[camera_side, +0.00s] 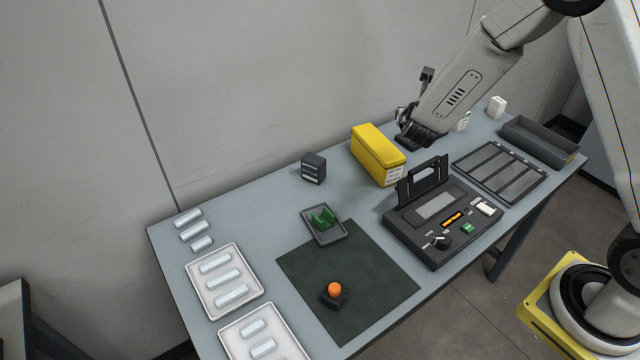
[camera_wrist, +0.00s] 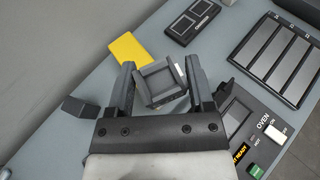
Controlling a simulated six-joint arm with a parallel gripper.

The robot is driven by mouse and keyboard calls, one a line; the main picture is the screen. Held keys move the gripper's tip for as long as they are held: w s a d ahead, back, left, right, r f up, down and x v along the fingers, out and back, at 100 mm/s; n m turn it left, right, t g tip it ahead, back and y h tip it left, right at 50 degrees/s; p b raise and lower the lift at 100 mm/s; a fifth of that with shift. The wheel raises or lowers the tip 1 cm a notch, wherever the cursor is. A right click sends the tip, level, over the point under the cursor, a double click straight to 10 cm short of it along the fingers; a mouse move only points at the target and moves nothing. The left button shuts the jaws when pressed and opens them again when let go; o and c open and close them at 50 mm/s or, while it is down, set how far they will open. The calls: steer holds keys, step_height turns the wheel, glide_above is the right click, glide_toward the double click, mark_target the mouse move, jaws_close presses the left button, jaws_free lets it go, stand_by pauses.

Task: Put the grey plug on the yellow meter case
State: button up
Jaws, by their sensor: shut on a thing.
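The yellow meter case (camera_side: 372,148) stands on the table with a white label on its near end. Its far part shows in the wrist view (camera_wrist: 129,47), and the held plug covers part of the rest. My gripper (camera_wrist: 160,88) is shut on the grey plug (camera_wrist: 158,84), a squarish piece with a recessed face, between its two fingers. In the side view my gripper (camera_side: 403,118) is at the back right of the case, close above its height. The plug is not clear there. I cannot tell whether it touches the case.
A slotted rack (camera_side: 500,172) and a grey bin (camera_side: 541,141) are farther right. A small dark box (camera_side: 314,169) stands left of the case, with clear table between.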

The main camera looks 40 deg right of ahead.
steer(key=w+d+f, duration=0.1)
steer(key=w+f, duration=0.2)
steer(key=w, duration=0.4)
glide_above(378, 141)
steer(key=f, duration=0.2)
steer(key=s+f, duration=0.1)
steer(key=f, duration=0.1)
steer(key=shift+a+f, duration=0.1)
steer(key=shift+f, duration=0.25)
steer(key=shift+w+f, duration=0.25)
steer(key=shift+w, duration=0.05)
steer(key=shift+f, duration=0.1)
steer(key=shift+w+f, duration=0.25)
steer(key=shift+f, duration=1.5)
steer(key=shift+f, duration=0.1)
steer(key=o, duration=1.2)
